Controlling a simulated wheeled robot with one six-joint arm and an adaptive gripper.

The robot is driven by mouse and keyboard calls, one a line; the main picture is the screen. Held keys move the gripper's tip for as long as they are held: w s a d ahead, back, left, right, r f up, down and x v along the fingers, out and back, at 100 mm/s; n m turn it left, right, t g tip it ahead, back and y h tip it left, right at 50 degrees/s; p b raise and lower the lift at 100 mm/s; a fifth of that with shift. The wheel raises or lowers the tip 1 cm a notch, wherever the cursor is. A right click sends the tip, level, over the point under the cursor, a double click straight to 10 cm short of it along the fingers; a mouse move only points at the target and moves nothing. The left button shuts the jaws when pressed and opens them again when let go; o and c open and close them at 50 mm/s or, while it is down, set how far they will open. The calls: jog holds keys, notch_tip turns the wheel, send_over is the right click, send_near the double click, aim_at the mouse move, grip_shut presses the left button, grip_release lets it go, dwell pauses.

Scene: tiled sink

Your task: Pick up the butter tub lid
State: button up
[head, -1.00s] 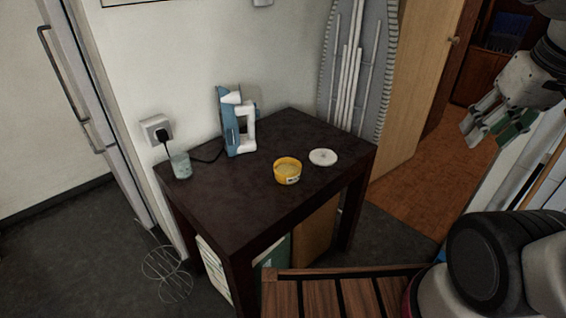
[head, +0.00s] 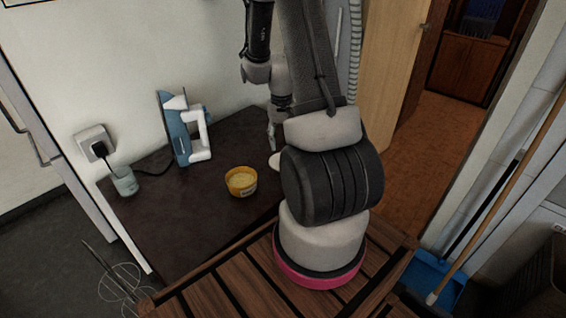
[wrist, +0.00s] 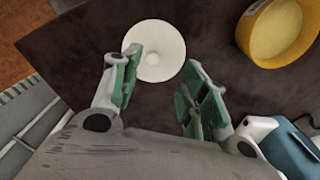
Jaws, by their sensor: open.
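The butter tub lid is a white disc with a small knob at its middle, lying flat on the dark table. In the wrist view the lid (wrist: 160,38) is just beyond my gripper's fingertips, mostly uncovered. In the head view only a sliver of the lid (head: 274,161) shows, the rest hidden by my arm. My gripper (wrist: 162,75) is open and empty, its green-padded fingers apart; the left fingertip overlaps the lid's edge in the picture. I cannot tell its height above the lid. The yellow butter tub (head: 241,182) stands open beside the lid, also in the wrist view (wrist: 277,33).
A blue and white iron (head: 183,130) stands upright at the back of the dark table (head: 190,215). A glass (head: 124,181) is at its left corner. A plugged socket (head: 95,143) is on the wall. The table's front left is clear.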

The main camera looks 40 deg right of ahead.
jog(key=f, duration=0.5)
jog(key=d+f, duration=0.1)
jog(key=f, duration=0.1)
jog(key=shift+f, duration=0.2)
jog(key=c, duration=1)
